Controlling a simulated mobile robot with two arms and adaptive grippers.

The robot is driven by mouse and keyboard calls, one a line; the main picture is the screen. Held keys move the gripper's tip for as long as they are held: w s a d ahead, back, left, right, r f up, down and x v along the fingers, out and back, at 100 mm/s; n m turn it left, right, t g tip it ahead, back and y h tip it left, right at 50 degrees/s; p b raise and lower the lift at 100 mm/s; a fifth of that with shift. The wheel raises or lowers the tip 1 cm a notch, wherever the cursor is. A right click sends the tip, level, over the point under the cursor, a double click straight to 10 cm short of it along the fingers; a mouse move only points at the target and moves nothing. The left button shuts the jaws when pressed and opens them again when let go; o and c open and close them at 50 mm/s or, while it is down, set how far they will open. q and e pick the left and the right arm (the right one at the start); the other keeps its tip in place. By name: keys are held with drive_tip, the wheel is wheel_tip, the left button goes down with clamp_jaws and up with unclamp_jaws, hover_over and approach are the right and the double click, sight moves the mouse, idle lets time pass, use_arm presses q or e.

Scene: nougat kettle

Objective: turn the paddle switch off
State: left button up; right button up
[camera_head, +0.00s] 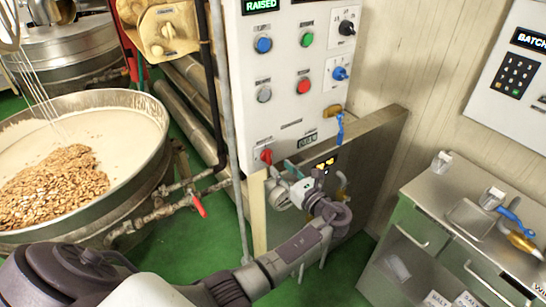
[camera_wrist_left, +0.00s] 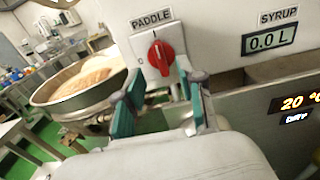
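The red paddle switch (camera_head: 266,155) is a rotary knob low on the white control panel (camera_head: 283,120). In the left wrist view the knob (camera_wrist_left: 161,57) sits under the label PADDLE (camera_wrist_left: 151,19), its grip roughly upright with a slight tilt. My left gripper (camera_head: 284,172) is just in front of it at the panel's lower edge. In the left wrist view the gripper's teal-padded fingers (camera_wrist_left: 160,85) are spread, one on either side of the knob, with no clear contact visible. My right gripper does not show in either view.
A large kettle (camera_head: 160,190) of pale mass and nuts stands at the left, with a whisk (camera_head: 35,85) over it. A SYRUP display (camera_wrist_left: 269,39) is right of the knob. A steel cabinet (camera_head: 430,195) stands right.

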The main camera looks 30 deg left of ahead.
sight(271, 159)
use_arm(q)
drive_tip(key=x, duration=0.5)
drive_tip(key=shift+w+a+p, duration=0.1)
drive_tip(key=shift+a+p, duration=0.05)
drive_tip(key=shift+p, duration=0.25)
clamp_jaws()
